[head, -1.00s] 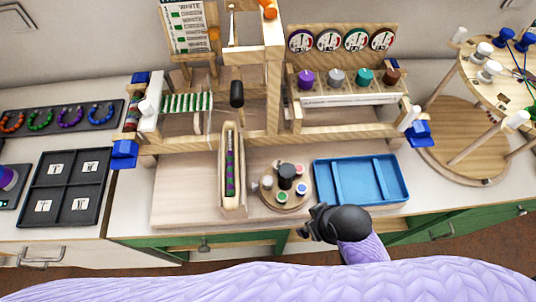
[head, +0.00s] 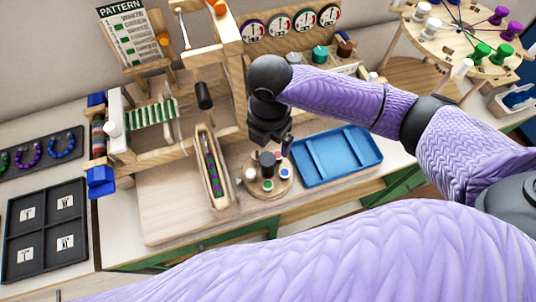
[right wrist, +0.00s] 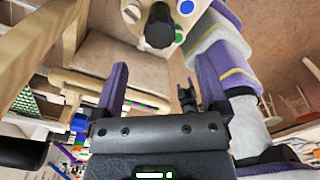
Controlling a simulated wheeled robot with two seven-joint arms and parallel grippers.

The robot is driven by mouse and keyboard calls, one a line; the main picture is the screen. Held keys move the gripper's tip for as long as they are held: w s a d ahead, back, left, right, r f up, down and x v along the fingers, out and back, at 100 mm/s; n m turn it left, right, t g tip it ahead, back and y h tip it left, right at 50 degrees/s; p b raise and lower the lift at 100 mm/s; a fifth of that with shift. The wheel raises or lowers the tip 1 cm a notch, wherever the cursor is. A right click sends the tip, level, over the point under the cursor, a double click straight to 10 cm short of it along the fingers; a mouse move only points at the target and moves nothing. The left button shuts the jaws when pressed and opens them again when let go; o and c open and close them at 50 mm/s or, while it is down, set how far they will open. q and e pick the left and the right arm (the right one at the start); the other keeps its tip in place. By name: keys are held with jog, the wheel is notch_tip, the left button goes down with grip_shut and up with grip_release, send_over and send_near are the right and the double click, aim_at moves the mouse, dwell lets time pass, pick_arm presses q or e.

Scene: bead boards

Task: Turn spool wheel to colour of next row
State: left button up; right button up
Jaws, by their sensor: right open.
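The spool wheel (head: 266,190) is a round wooden disc with coloured spools around a black centre knob (head: 267,163). It stands on the wooden board, and the knob also shows at the top of the right wrist view (right wrist: 159,28). My right gripper (head: 272,143) is over the wheel, close to the knob. In the right wrist view its fingers (right wrist: 161,80) are apart with nothing between them; the knob lies beyond them, not held. The pattern card (head: 130,38) lists WHITE and GREEN rows, with an orange marker (head: 163,39) at its right edge. My left gripper is out of view.
A blue tray (head: 297,150) lies right of the wheel. A wooden shuttle (head: 204,150) with green and purple beads lies to its left. The wooden loom (head: 150,150) with green and white rows stands behind. A spool rack stands behind my right arm.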

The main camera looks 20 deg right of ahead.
aim_at(269, 157)
notch_tip(269, 157, down, 8)
jog(key=shift+r+b, duration=0.2)
jog(key=shift+b, duration=0.85)
jog(key=shift+f, duration=0.25)
